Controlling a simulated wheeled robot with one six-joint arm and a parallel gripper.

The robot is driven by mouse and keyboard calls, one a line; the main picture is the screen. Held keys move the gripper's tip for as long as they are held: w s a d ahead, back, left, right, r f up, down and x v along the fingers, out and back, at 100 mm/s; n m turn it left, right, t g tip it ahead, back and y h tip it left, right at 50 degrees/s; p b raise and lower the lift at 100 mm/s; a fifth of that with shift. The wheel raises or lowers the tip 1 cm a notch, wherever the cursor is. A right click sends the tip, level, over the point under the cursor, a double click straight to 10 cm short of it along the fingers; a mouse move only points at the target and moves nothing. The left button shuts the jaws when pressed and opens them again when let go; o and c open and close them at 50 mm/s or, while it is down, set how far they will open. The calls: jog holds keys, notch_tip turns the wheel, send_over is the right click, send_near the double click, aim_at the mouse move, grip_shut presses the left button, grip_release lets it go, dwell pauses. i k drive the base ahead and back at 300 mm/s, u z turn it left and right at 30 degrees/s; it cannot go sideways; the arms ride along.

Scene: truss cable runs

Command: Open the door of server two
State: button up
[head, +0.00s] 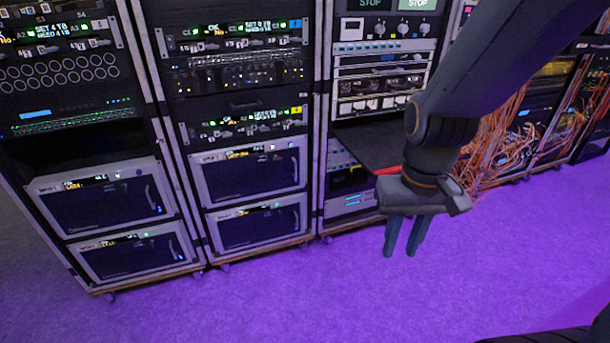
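Four-sided units with dark glass doors and curved handles sit low in two racks: an upper left unit (100,205), a lower left unit (130,255), an upper right unit (250,177) and a lower right unit (258,226). All their doors look shut. Their labels are too small to read, so I cannot tell which is server two. My gripper (401,252) points down over the purple floor, right of these units. Its two fingers are apart with floor showing between them, and it holds nothing.
A rack with an open dark bay (380,143) stands behind my arm. Orange cables (493,140) hang in a tangle at the right. The purple floor (300,300) in front of the racks is clear.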

aim_at(231, 179)
jog(key=z, duration=0.7)
jog(key=i, duration=0.6)
jog(key=u, duration=0.75)
